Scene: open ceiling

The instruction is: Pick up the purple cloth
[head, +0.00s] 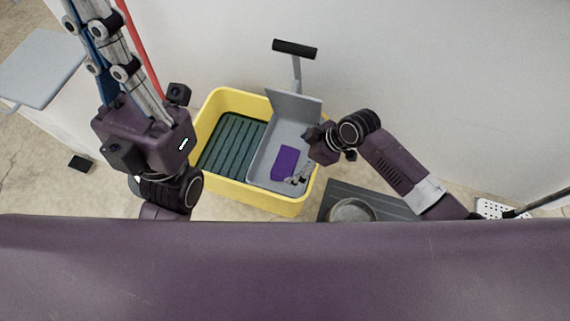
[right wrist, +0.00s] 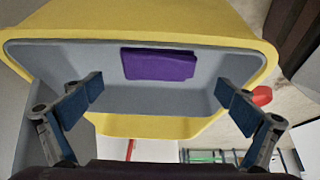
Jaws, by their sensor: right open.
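The purple cloth (head: 285,162) lies flat and folded in the grey tray (head: 262,166), which sits in the right part of a yellow tub (head: 225,199). In the right wrist view the cloth (right wrist: 158,64) lies ahead of the fingertips, near the middle. My right gripper (head: 299,179) reaches over the tub's right rim, near the cloth's lower right corner. In the right wrist view the right gripper (right wrist: 163,98) is open, with nothing between its blue-padded fingers. My left gripper (head: 108,45) points up at the upper left, away from the tub; its fingertips are not clear.
A grey upright panel with a black handle (head: 294,49) rises at the back of the tub. A dark ribbed insert (head: 233,145) fills its left part. A round metal container (head: 352,210) stands on a dark mat right of it. A white wall stands behind.

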